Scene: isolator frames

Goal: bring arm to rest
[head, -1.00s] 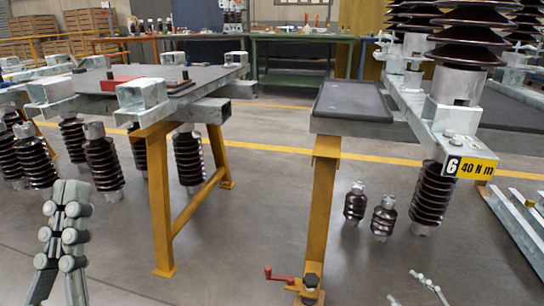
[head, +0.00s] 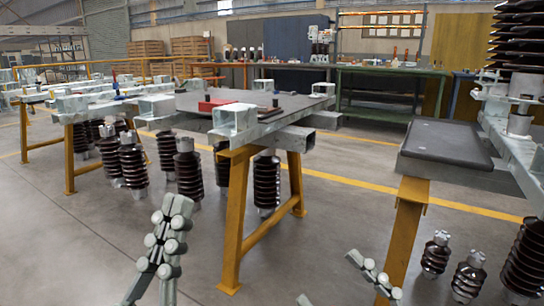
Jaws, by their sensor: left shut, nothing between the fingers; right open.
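My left gripper (head: 176,206) stands in the lower left of the head view, fingers pointing up. Its fingers are shut together with nothing between them. It appears in front of the floor, left of the nearest yellow trestle leg. My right gripper (head: 328,279) is low in the view, right of that trestle. It is open and empty, its two fingers apart, and most of it is cut off by the bottom edge. Neither gripper appears to touch anything.
A trestle bench (head: 236,205) with metal clamps and a red block (head: 214,104) stands ahead. A dark pad (head: 445,143) lies on a stand at right. Brown ribbed insulators (head: 267,184) stand below the bench. Grey floor (head: 330,225) is open between the stands.

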